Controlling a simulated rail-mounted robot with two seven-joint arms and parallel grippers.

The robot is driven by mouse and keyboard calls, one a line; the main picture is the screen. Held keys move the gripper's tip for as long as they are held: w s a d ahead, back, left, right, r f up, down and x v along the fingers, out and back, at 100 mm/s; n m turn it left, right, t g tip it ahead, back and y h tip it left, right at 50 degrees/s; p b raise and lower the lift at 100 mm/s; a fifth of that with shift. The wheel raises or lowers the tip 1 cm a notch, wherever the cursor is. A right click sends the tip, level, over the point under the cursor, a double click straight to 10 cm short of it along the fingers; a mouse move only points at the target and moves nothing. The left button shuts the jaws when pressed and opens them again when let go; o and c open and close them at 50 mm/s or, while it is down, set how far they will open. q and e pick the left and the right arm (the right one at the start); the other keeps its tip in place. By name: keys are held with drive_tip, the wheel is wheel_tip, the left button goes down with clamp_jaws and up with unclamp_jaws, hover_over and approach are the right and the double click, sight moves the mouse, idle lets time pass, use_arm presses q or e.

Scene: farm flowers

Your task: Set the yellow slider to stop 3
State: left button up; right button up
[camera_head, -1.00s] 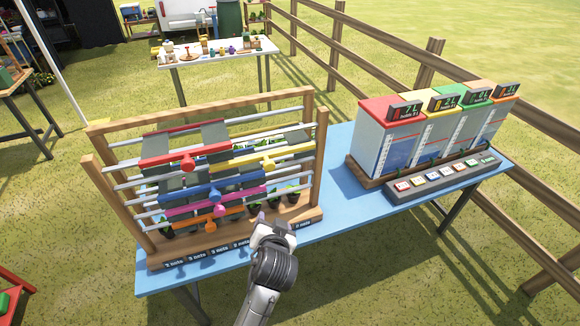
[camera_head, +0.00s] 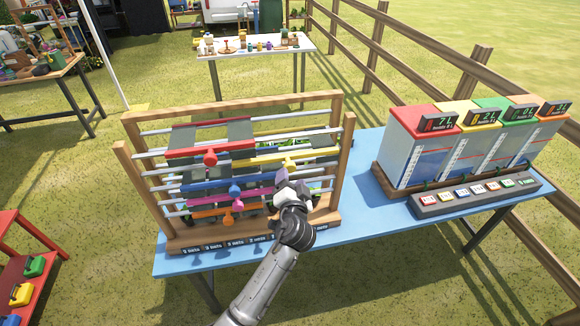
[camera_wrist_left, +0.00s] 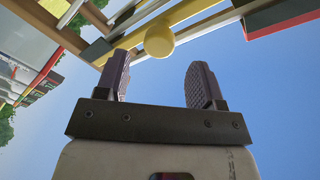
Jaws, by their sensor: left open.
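The yellow slider (camera_head: 272,157) is a bar with a round knob on a rail in the right half of the wooden rack (camera_head: 122,165). Its knob (camera_head: 290,162) faces me. My left gripper (camera_head: 281,178) is in front of the rack, just below the yellow knob. In the left wrist view the yellow knob (camera_wrist_left: 159,38) sits just beyond the open fingertips (camera_wrist_left: 158,75), roughly between them and apart from them. The jaws are empty. The stop labels (camera_head: 225,244) along the rack base are too small to read surely, and my arm hides some. My right gripper is not seen.
Red (camera_head: 210,152), blue (camera_head: 208,187), purple (camera_head: 205,201) and orange (camera_head: 212,211) sliders share the rack close by. Tanks with coloured lids (camera_head: 424,118) and a button panel (camera_head: 474,193) stand to the right on the blue table (camera_head: 362,220).

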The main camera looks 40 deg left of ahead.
sight(290, 169)
use_arm(q)
drive_tip(key=shift+x, duration=2.65)
